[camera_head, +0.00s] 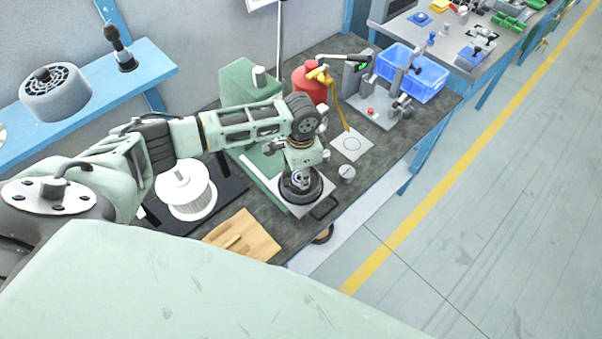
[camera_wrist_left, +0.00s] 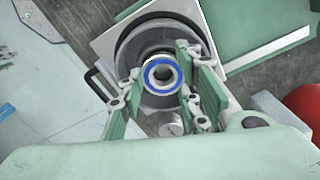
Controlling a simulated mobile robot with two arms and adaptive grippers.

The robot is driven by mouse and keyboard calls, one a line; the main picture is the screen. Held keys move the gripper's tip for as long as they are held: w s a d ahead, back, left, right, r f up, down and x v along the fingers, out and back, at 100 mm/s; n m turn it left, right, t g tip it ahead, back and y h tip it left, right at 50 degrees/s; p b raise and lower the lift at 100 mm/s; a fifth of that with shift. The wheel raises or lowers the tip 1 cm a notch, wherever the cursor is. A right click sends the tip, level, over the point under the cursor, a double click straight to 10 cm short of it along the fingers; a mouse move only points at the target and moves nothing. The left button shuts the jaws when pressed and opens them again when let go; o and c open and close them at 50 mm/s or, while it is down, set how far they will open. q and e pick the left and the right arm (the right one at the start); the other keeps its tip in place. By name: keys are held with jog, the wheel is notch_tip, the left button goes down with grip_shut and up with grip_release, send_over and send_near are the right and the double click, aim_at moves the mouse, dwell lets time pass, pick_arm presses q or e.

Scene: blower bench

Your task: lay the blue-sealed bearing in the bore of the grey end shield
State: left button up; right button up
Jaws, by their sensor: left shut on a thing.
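My left gripper (camera_head: 301,180) points down over the grey end shield (camera_head: 311,194) on the bench. In the left wrist view the gripper's fingers (camera_wrist_left: 161,82) stand on both sides of the blue-sealed bearing (camera_wrist_left: 149,80) and are shut on it. The bearing shows its blue ring face-on, with an open centre. The end shield (camera_wrist_left: 150,35) is a dark round part on a light square plate, behind the bearing. The bearing covers the bore, so I cannot tell whether it is above the bore or partly in it. My right gripper is not in view.
A light plate with a black handle (camera_head: 323,208) lies under the shield. A small round metal piece (camera_head: 347,173), a white ringed card (camera_head: 351,146), a red can (camera_head: 309,84), a wooden block (camera_head: 241,238) and a white finned part (camera_head: 186,191) stand around it. A blue crate (camera_head: 412,72) is farther back.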

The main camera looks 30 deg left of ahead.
pick_arm(q)
jog(key=shift+f, duration=0.2)
dwell(0.6)
jog(key=o, duration=1.3)
notch_tip(320, 180, up, 12)
jog(key=shift+f, duration=0.1)
